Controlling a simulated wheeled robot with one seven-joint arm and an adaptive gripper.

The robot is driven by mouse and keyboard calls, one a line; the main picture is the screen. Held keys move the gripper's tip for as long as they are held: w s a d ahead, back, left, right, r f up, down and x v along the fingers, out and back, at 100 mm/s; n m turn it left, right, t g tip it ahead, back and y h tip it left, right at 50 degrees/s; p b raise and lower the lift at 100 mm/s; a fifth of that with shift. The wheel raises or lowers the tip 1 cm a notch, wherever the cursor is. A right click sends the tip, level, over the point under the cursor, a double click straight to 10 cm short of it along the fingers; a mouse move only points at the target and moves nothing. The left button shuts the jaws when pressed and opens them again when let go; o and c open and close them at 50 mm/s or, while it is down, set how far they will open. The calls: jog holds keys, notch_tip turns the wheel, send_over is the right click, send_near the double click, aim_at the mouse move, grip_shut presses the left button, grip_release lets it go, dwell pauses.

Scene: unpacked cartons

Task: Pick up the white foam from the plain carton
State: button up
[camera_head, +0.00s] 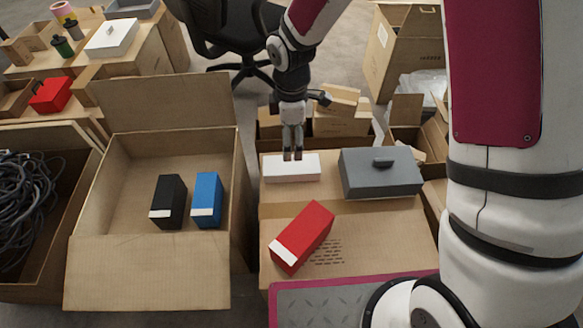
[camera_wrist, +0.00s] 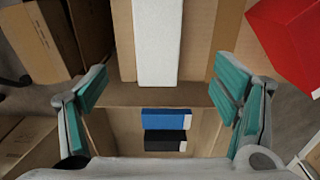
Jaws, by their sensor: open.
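A white foam block (camera_head: 291,172) lies flat on top of a closed carton (camera_head: 350,220), near its back left corner. My gripper (camera_head: 292,155) points down at the block's back edge in the head view. I cannot tell whether the fingertips touch it. In the wrist view the white block (camera_wrist: 157,40) is at top centre, its length running up the picture. My gripper (camera_wrist: 158,97) is open there, with teal pads left and right of the block's line and nothing between them. An open carton (camera_head: 115,152) stands to the left, holding a black box (camera_head: 168,203) and a blue box (camera_head: 207,201).
A grey lidded case (camera_head: 381,175) lies right of the white block. A red box (camera_head: 303,237) lies in front. A carton of cables (camera_head: 8,255) is at far left. Smaller cartons (camera_head: 342,118) and an office chair (camera_head: 222,30) stand behind.

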aim_at(291, 164)
notch_tip(291, 164, down, 7)
jog(key=shift+f+b, duration=0.15)
jog(key=shift+b, duration=1.1)
jog(key=shift+w+f+b, duration=0.2)
jog(key=shift+f+b, duration=1.3)
jog(key=shift+f, duration=1.15)
jog(key=shift+r, duration=0.1)
jog(key=c, duration=0.9)
